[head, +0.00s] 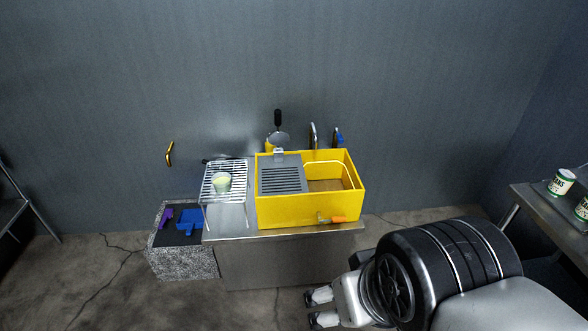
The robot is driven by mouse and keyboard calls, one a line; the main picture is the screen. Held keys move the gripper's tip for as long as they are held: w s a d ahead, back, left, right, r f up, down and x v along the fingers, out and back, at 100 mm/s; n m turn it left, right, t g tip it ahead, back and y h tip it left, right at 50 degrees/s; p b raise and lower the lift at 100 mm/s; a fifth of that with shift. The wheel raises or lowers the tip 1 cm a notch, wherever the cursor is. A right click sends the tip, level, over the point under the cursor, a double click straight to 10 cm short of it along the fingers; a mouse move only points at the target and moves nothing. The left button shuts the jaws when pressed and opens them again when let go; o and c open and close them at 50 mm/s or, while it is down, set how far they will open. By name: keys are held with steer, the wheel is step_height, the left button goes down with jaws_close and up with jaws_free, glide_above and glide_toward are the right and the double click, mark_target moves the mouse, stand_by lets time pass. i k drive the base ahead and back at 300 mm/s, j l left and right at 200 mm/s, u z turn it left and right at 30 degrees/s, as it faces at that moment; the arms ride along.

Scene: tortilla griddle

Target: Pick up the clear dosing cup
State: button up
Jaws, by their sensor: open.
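A small translucent cup (221,183) with a pale greenish-yellow look stands upright on the wire rack (209,194) left of the yellow bin. It seems to be the clear dosing cup, though it is small in the picture. My gripper (309,309) is at the lower middle of the head view, in front of the metal counter and pointing left. Its two fingers are apart, with nothing seen between them. It is well away from the cup, to its lower right.
A yellow bin (294,213) with a grey slotted panel (284,180) stands on the metal counter (270,262). An orange-handled tool (333,219) is at its front. A speckled box (172,263) holds purple and blue items. Cans (561,183) stand on the right table.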

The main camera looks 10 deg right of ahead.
mark_target(222, 181)
steer(key=i+j, duration=0.25)
steer(key=i, duration=0.2)
steer(key=i+j+u, duration=0.15)
steer(key=i, duration=0.25)
steer(key=i+j, duration=0.3)
steer(key=i, duration=0.15)
steer(key=i+j+u, duration=0.1)
steer(key=i, duration=0.35)
steer(key=i+j, duration=0.25)
steer(key=i, duration=0.15)
steer(key=j+u, duration=0.05)
